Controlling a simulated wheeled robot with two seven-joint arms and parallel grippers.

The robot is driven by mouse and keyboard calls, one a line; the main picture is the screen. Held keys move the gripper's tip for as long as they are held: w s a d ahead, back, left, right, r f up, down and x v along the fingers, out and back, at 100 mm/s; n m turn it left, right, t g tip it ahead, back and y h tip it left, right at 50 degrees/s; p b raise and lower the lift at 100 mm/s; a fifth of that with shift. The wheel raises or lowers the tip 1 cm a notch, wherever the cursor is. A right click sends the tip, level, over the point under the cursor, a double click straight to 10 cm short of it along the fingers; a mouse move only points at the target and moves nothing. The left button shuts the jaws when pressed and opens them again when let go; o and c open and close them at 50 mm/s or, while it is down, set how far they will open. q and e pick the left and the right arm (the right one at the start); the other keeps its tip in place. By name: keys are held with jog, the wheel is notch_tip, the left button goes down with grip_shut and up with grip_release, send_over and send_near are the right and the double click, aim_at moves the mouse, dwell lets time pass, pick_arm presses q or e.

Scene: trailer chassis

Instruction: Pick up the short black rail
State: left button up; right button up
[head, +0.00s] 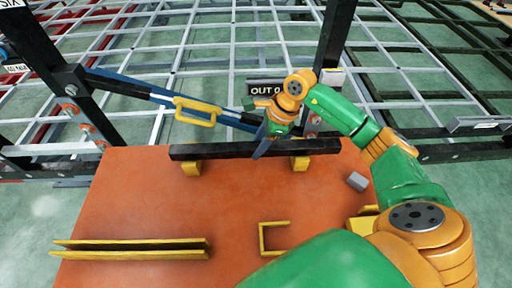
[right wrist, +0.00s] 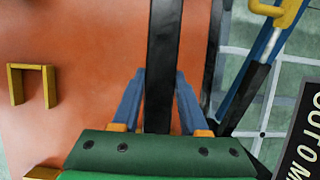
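The short black rail (head: 215,152) lies level across two yellow supports near the far edge of the orange table; it runs lengthwise up the middle of the right wrist view (right wrist: 163,60). My right gripper (head: 262,149) is over the rail, right of its middle, pointing down. In the right wrist view its two blue fingers (right wrist: 160,88) stand on either side of the rail, with narrow gaps showing, so it is open and not clamped. Its fingers hide a small part of the rail in the head view. My left gripper is not in view.
The orange table (head: 130,200) holds long yellow rails (head: 130,248) at front left, a yellow bracket (head: 262,238) and a small grey block (head: 357,181). Beyond it stand a blue bar with a yellow handle (head: 197,111), dark posts and a white grid frame. The table's middle is clear.

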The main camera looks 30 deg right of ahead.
grip_shut()
jog(key=shift+w, duration=0.1)
dwell(0.9)
